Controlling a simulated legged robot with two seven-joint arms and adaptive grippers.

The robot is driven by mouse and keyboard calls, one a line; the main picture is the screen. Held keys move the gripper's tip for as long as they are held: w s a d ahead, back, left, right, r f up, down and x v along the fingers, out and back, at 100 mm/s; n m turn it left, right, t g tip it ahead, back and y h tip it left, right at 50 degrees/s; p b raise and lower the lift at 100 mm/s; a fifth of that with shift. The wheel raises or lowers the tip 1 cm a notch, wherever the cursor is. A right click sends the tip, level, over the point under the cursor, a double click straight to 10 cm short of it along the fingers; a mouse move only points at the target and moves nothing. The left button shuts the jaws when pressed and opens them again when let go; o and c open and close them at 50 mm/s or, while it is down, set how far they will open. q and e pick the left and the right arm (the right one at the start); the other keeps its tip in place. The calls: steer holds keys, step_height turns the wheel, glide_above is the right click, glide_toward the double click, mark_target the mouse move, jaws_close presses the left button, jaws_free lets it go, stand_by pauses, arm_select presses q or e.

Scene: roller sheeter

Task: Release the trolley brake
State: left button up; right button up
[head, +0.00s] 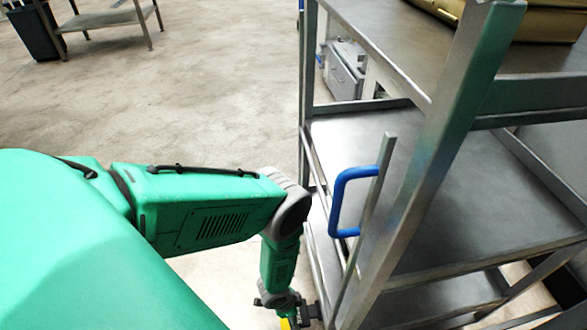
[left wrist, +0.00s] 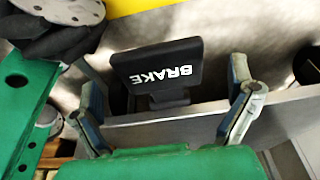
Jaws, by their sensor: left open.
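The metal trolley (head: 407,230) stands at the right in the head view, with shelves and a blue handle (head: 339,203). The black brake pedal (left wrist: 158,62), marked BRAKE in white letters, shows in the left wrist view beside a grey metal rail (left wrist: 200,120). My left gripper (left wrist: 166,84) is open, with one finger on each side of the pedal in that picture. Nothing is held between the fingers, and I cannot tell whether they touch the pedal. In the head view my left arm reaches down to the trolley's lower left side. My right gripper is not in view.
A gold-coloured object (head: 500,18) lies on the trolley's top shelf. A metal table (head: 105,20) and a dark bin (head: 33,32) stand at the back left. The floor (head: 200,100) between is clear.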

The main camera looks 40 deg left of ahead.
arm_select(q)
steer(key=v, duration=1.2)
steer(key=shift+s+f, duration=0.1)
steer(key=shift+s, duration=0.05)
